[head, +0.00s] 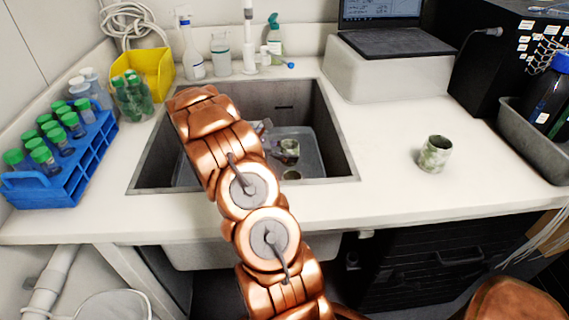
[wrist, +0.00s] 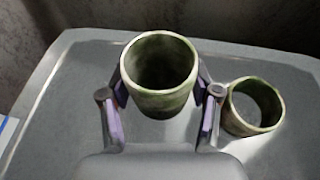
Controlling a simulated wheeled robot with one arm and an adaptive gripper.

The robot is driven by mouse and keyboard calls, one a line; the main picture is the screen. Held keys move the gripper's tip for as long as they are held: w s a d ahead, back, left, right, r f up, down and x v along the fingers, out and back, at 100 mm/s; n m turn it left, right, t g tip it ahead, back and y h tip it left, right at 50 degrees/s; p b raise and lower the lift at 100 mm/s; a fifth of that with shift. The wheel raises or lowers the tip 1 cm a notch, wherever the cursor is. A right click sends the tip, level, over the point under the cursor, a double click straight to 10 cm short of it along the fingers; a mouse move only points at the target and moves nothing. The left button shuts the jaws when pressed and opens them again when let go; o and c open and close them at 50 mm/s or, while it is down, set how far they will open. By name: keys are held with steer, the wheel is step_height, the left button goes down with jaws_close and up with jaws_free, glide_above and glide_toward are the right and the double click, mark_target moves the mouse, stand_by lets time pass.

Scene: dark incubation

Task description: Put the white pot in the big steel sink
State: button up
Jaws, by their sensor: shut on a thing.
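In the wrist view my gripper (wrist: 160,103) is shut on a green-and-white marbled pot (wrist: 160,98), which is upright with its open mouth showing. A second, similar pot (wrist: 256,126) stands just right of it on a grey surface. In the head view my arm reaches into the big steel sink (head: 325,130), and the gripper is mostly hidden behind the arm. Another white-green marbled pot (head: 435,156) stands upright on the counter, right of the sink.
A blue rack (head: 75,170) of green-capped tubes and a yellow bin (head: 152,72) are left of the sink. Spray bottles (head: 192,52) stand behind it. A laptop (head: 385,38) on a white block and a grey tray (head: 530,135) are at right.

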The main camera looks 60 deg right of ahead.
steer(key=shift+f, duration=2.2)
steer(key=shift+f, duration=0.1)
steer(key=o, duration=1.3)
steer(key=v, duration=0.7)
steer(key=shift+w+a+r, duration=0.15)
steer(key=shift+r, duration=0.1)
steer(key=shift+r, duration=0.1)
